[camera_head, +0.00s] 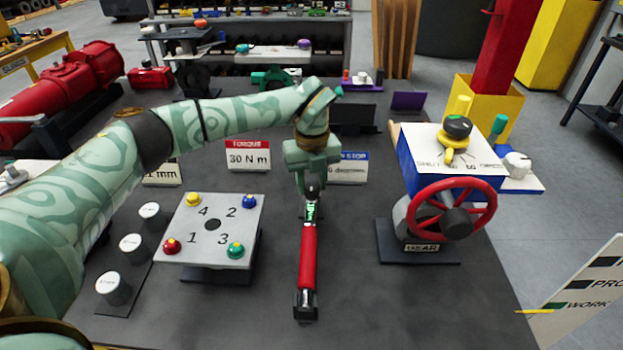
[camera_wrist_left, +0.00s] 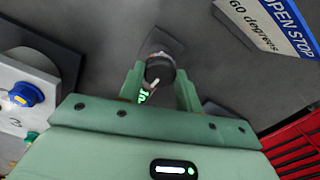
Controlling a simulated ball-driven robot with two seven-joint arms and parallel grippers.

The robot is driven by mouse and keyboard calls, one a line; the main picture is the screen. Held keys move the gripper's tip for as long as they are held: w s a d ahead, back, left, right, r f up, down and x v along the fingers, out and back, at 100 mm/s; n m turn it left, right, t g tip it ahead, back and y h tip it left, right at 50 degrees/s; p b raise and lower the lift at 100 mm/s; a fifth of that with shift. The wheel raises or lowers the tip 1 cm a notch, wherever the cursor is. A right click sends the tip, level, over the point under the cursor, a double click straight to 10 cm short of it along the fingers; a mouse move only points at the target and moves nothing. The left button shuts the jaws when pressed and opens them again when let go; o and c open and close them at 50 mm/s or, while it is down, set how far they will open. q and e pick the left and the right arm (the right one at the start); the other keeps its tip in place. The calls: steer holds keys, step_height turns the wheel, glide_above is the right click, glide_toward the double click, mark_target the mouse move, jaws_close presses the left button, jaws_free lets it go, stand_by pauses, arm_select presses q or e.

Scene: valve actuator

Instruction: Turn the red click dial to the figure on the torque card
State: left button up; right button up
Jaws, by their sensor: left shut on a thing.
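The torque card (camera_head: 248,157) stands behind the plate with numbered bolts and reads 30 N m. A torque tool with a long red handle (camera_head: 309,255) lies in front of me, its near end in a black holder. A small green-lit display (camera_head: 310,211) sits near its far end, too small to read. My left gripper (camera_head: 312,188) is over that far end. In the left wrist view its fingers (camera_wrist_left: 160,88) are shut on a round grey and dark end with a white mark. I cannot tell which part is the red click dial. My right gripper is out of view.
The four-bolt plate (camera_head: 222,252) stands left of the tool, with several white-topped cylinders (camera_head: 130,243) farther left. A valve with a red handwheel (camera_head: 452,213) stands at the right. An open-stop card (camera_head: 348,169) is behind the gripper. The table between tool and valve is clear.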

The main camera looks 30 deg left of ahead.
mark_target(312, 186)
arm_select(q)
steer(key=m+p, duration=0.2)
steer(key=shift+r+m+p, duration=0.3)
steer(key=shift+m+p, duration=0.05)
steer(key=shift+m, duration=0.05)
steer(key=m+p, duration=0.2)
steer(key=m, duration=0.1)
steer(key=shift+f, duration=0.15)
steer(key=shift+m+p, duration=0.3)
steer(key=shift+m, duration=0.4)
steer(key=shift+f, duration=0.1)
steer(key=o, duration=1)
step_height(312, 186, up, 16)
steer(key=p, duration=0.2)
steer(key=shift+r, duration=0.2)
